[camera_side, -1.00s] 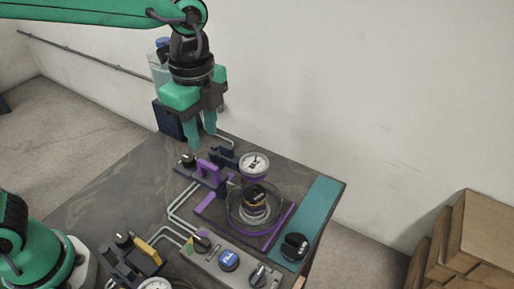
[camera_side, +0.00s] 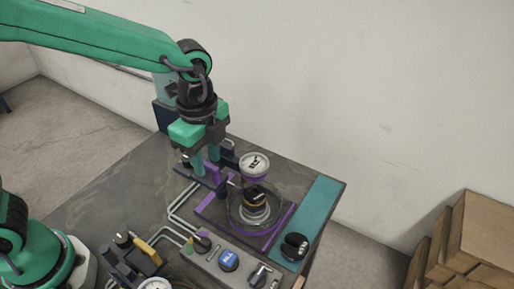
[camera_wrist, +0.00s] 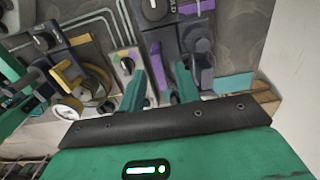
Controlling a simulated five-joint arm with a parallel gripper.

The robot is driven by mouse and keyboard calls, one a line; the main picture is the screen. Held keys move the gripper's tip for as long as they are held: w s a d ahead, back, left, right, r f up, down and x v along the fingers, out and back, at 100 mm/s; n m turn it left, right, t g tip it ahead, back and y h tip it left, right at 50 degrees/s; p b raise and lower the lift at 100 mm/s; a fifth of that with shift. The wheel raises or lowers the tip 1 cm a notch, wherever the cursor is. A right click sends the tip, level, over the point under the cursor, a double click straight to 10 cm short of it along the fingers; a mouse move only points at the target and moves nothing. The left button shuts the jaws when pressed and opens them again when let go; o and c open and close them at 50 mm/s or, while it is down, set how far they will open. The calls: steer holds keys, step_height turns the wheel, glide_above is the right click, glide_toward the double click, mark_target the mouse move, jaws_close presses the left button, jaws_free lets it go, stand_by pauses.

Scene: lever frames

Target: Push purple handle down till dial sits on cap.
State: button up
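My gripper (camera_side: 206,164) points down over the purple lever (camera_side: 212,182) at the back of the table. Its two teal fingers are apart, with a gap between them, and largely hide the purple handle in the side view. I cannot tell whether they touch it. In the wrist view my gripper (camera_wrist: 160,88) also shows two separated fingers. A white round dial (camera_side: 254,162) on a purple mount stands right of the lever. In front of it, a black-topped stack with a yellowish ring (camera_side: 255,197) stands in a clear round dish (camera_side: 236,218). I cannot make out which part is the cap.
A grey panel with a blue knob (camera_side: 229,260) and black knobs lies along the front. A yellow-handled lever (camera_side: 146,250) stands front left. A teal strip (camera_side: 318,207) with a black knob (camera_side: 295,246) runs along the right edge. Bent grey tubes cross the table.

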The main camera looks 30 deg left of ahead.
jaws_close()
steer(key=shift+f, duration=2.55)
jaws_free()
steer(key=shift+r, duration=0.2)
steer(key=shift+r, duration=3.75)
